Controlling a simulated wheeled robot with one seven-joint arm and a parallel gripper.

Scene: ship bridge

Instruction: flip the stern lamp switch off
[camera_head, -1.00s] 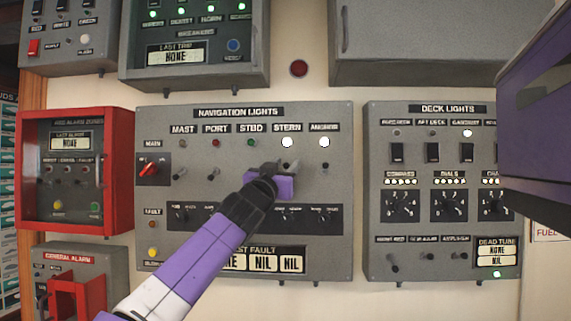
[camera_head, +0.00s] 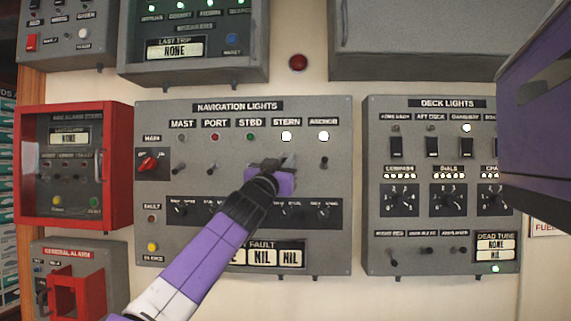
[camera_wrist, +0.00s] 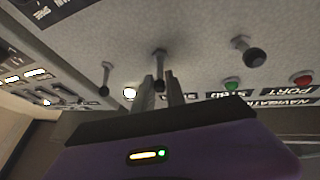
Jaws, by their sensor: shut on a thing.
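The stern lamp switch is a small dark lever (camera_wrist: 160,67) on the grey navigation lights panel (camera_head: 150,235). In the wrist view its tip sits between my two fingertips (camera_wrist: 161,92), and my gripper is shut on it. In the head view my gripper (camera_head: 280,165) reaches the panel below the STERN label and hides the lever. The stern lamp (camera_head: 286,136) above it is lit white.
The anchor switch (camera_head: 323,163) is close on the right, under its lit lamp (camera_head: 323,136). The starboard switch (camera_wrist: 254,55) stands on the other side. A row of knobs (camera_head: 323,210) lies below. The deck lights panel (camera_head: 370,150) is farther right.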

